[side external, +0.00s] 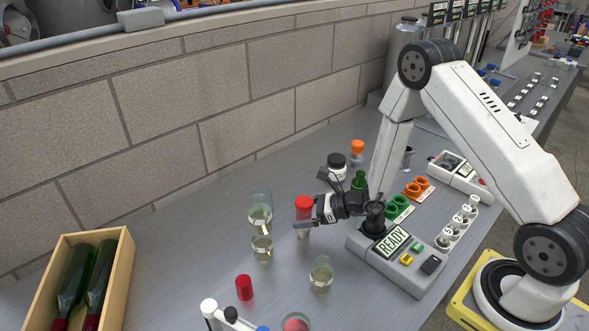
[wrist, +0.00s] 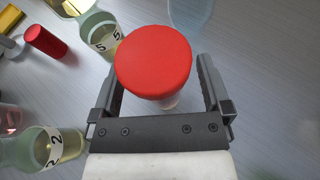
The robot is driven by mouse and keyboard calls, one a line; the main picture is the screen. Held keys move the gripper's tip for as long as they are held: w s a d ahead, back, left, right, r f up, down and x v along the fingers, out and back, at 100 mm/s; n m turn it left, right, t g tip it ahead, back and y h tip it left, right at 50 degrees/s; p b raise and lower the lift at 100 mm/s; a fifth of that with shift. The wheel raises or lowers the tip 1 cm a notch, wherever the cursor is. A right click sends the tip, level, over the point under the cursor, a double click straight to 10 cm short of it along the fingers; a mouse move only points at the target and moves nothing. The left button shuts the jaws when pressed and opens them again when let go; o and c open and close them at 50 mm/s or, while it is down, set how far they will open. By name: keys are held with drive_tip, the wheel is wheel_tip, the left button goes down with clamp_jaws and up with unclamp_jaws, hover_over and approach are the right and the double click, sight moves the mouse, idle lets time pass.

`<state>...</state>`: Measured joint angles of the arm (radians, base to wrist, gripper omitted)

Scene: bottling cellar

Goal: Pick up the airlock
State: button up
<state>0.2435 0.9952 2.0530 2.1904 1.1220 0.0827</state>
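A red-capped piece with a clear, pale body, which looks like the airlock (side external: 304,203), stands upright on the grey bench in the side view. In the wrist view its round red cap (wrist: 153,61) fills the middle and hides most of the body. My gripper (side external: 306,220) reaches in low from the right. In the wrist view my gripper (wrist: 160,78) is open, with one finger on each side of the piece. A gap shows on the right of the cap; the left finger is partly hidden by it.
Glass beakers (side external: 262,248) stand close on the left, another beaker (side external: 320,276) in front. A red cylinder (side external: 244,287) is nearer the camera. A READY console (side external: 393,262) is right; a wooden bottle crate (side external: 124,270) far left.

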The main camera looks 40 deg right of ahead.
clamp_jaws()
drive_tip(key=shift+r, duration=0.1)
drive_tip(key=shift+r, duration=4.9)
